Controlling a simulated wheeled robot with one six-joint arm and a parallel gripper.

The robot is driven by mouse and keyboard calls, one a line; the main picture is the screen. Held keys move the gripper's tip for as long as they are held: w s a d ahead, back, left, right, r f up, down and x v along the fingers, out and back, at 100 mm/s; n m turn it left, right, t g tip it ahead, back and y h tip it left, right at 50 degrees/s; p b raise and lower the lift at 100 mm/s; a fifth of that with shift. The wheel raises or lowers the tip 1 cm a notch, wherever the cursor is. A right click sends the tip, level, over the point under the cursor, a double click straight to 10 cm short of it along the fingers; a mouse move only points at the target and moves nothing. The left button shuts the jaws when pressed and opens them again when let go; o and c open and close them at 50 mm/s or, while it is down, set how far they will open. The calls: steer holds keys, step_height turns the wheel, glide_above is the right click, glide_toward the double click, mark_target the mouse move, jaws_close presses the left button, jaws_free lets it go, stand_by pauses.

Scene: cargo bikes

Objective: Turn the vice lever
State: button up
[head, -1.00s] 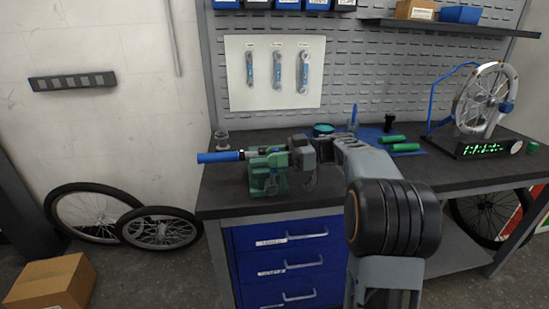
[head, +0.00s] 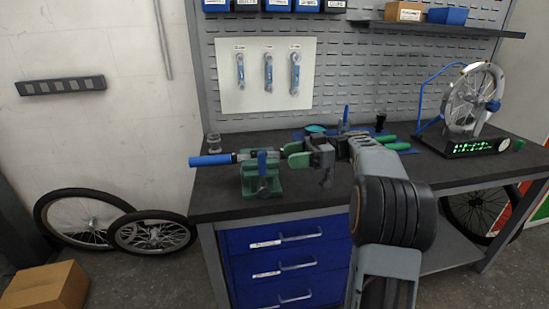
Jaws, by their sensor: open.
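The green vice (head: 262,184) stands on the near left part of the dark bench top. Its blue lever (head: 262,162) points upward on the front of the vice. A bar with a blue grip (head: 212,160) sticks out to the left from the vice's jaws. My gripper (head: 288,154), with green fingertips, is open just right of the vice. The fingers point left toward the lever and look empty. A small gap shows between the fingertips and the lever; how they line up in depth I cannot tell.
A wheel truing stand (head: 470,146) with a green display is on the right of the bench (head: 240,204). Green-handled tools lie on a blue mat behind my arm. A clear jar (head: 214,143) stands at the back left. A pegboard rises behind.

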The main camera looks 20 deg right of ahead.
steer(key=d+p, duration=0.7)
steer(key=shift+s+r, duration=0.4)
steer(key=shift+s, duration=0.05)
steer(key=shift+f, duration=0.15)
